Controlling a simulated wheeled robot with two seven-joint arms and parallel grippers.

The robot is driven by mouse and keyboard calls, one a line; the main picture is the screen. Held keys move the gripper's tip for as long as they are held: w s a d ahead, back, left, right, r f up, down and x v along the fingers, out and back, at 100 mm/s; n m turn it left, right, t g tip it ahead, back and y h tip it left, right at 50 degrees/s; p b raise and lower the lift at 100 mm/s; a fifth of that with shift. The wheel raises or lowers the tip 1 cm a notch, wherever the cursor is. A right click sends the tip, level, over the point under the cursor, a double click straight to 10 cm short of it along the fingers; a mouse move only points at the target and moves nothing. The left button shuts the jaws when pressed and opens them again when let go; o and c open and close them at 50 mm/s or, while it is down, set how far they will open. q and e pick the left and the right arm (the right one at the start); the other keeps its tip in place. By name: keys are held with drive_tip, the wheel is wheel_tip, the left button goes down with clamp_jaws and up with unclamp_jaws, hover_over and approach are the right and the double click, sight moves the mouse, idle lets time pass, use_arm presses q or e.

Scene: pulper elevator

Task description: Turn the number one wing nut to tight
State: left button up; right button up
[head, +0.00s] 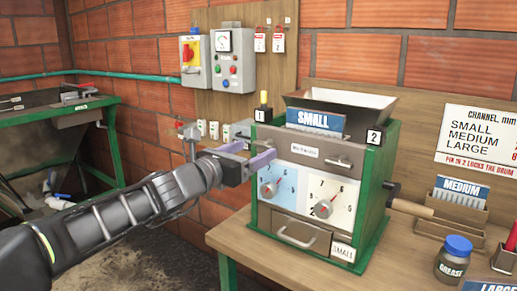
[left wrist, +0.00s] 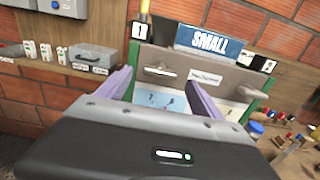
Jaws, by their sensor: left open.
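The pulper (head: 318,175) is a green and grey machine on the wooden bench, with a "1" tag (head: 259,115) at its upper left and a "2" tag (head: 374,137) at its upper right. The number one wing nut (left wrist: 160,72) is a grey bar lying about level on the front plate, below the "1" tag in the left wrist view. My left gripper (head: 247,154) is open at the plate's left side, its purple fingers one on each side of that nut; it also shows in the left wrist view (left wrist: 157,82). I cannot tell contact. The number two wing nut (head: 343,162) sits to the right.
A hopper (head: 338,103) tops the pulper, and two dials and a drawer (head: 299,233) are on its front. A wooden crank handle (head: 410,208) sticks out right. A grease jar (head: 453,260) and a medium rack (head: 455,207) stand on the bench. Switch boxes (head: 233,60) hang behind.

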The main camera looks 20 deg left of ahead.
sight(261, 147)
use_arm(q)
drive_tip(key=shift+x, duration=1.55)
drive_tip(key=shift+c, duration=0.5)
drive_tip(key=c, duration=1.3)
